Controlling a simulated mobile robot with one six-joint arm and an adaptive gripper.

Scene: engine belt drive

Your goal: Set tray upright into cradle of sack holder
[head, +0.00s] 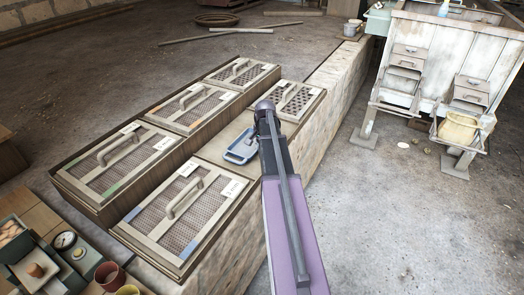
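A small blue-grey tray (240,148) lies on the wooden bench among the framed mesh screens, just left of my arm. Its right side runs up against the arm's outline in the picture. My arm reaches up from the bottom of the head view, and its dark end stands beside the tray. My gripper's fingers cannot be made out, so any contact with the tray cannot be told. At the right, a yellowish sack (458,130) sits open in a holder (457,157) below a spout of a white wooden machine. No cradle can be clearly picked out.
Several mesh screens with handles (117,155) cover the bench around the tray. A stone ledge (335,90) runs behind my arm. The white machine (440,45) stands at the right, with open floor (400,230) before it. Small pots and a gauge (65,240) crowd the lower left.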

